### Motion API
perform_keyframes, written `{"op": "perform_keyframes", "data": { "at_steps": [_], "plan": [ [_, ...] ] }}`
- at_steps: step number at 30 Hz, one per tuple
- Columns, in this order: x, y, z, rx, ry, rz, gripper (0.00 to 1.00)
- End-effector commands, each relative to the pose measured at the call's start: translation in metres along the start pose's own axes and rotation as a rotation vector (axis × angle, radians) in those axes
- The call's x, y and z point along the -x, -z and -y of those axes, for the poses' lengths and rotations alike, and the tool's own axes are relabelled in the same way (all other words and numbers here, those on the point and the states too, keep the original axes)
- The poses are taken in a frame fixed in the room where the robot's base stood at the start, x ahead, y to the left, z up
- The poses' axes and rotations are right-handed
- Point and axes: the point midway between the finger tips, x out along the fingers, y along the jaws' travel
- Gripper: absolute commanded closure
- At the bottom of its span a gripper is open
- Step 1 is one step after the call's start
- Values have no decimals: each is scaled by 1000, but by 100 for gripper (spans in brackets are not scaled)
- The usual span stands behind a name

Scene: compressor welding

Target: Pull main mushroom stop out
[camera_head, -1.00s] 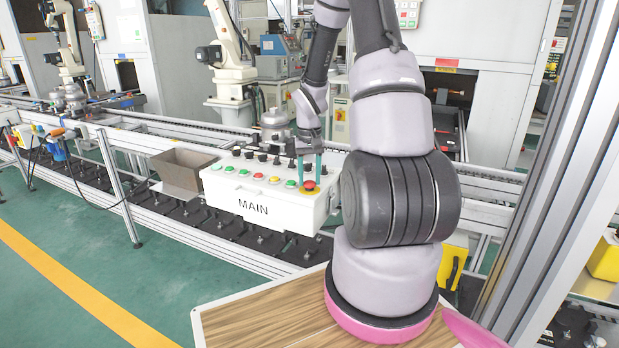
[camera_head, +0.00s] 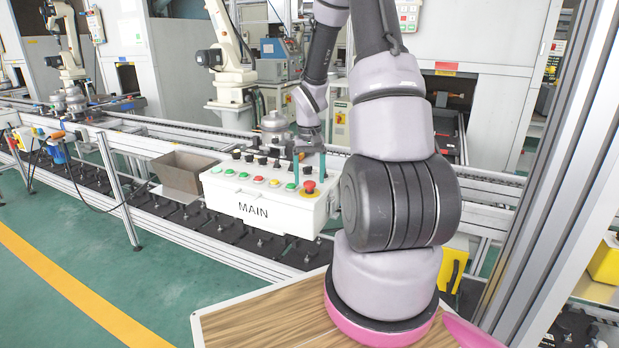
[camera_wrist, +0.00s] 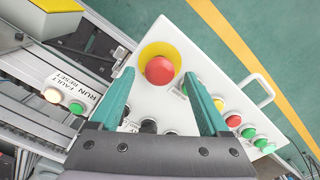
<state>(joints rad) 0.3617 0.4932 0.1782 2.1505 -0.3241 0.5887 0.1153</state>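The main mushroom stop is a red round button on a yellow ring (camera_head: 309,187), at the right end of the white control box (camera_head: 250,207) marked MAIN. In the wrist view the red button (camera_wrist: 160,70) shows unobstructed, just beyond and between the two fingertips. My gripper (camera_head: 309,168) is open, with teal fingers apart, above and behind the button in the head view. I cannot tell exactly how far the button stands out.
Several coloured buttons and black knobs line the box top beside the stop. A grey open bin (camera_head: 182,172) stands left of the box. A small panel with RUN and FAULT RESET lettering (camera_wrist: 72,92) is at the wrist view's left. A conveyor runs behind.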

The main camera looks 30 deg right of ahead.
Motion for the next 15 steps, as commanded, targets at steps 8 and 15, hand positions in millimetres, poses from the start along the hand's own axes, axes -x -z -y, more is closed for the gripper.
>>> {"op": "perform_keyframes", "data": {
  "at_steps": [8, 15],
  "plan": [
    [2, 0, 0, -1, 0, 1, 21],
    [38, 1, 0, -1, -1, -4, 21]
  ]
}}
